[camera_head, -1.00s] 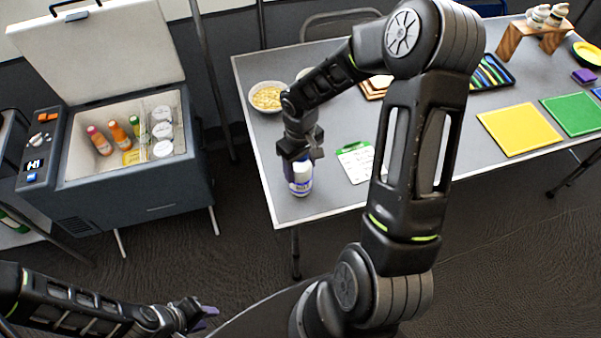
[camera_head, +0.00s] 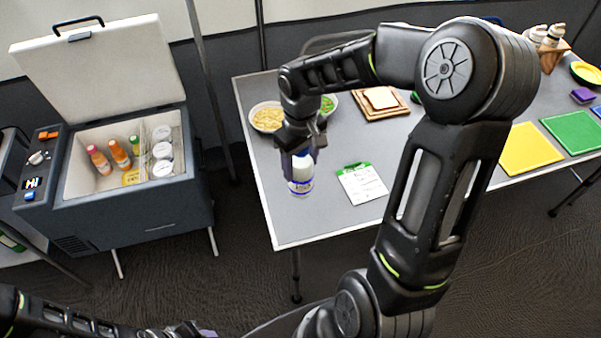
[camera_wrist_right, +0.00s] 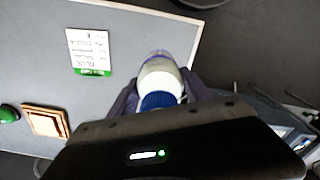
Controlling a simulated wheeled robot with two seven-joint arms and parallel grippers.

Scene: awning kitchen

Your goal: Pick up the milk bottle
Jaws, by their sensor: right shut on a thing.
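The milk bottle (camera_head: 301,187) is white with a blue-and-white label and stands upright over the near left part of the grey table (camera_head: 290,222). My right gripper (camera_head: 301,152) is shut around its upper part from above. In the right wrist view the bottle (camera_wrist_right: 162,78) sits between the dark fingers of the gripper (camera_wrist_right: 160,92), its blue cap towards the camera. The bottle appears raised above the table. My left gripper (camera_head: 190,331) is only partly in the head view at the bottom edge, and its jaws cannot be made out.
An open cooler (camera_head: 120,215) with several bottles and jars stands left of the table. A bowl of pasta (camera_head: 266,117), a bread board (camera_head: 380,104) and a white-and-green card (camera_head: 362,184) lie near the bottle. Yellow (camera_head: 529,150) and green (camera_head: 575,136) mats lie right.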

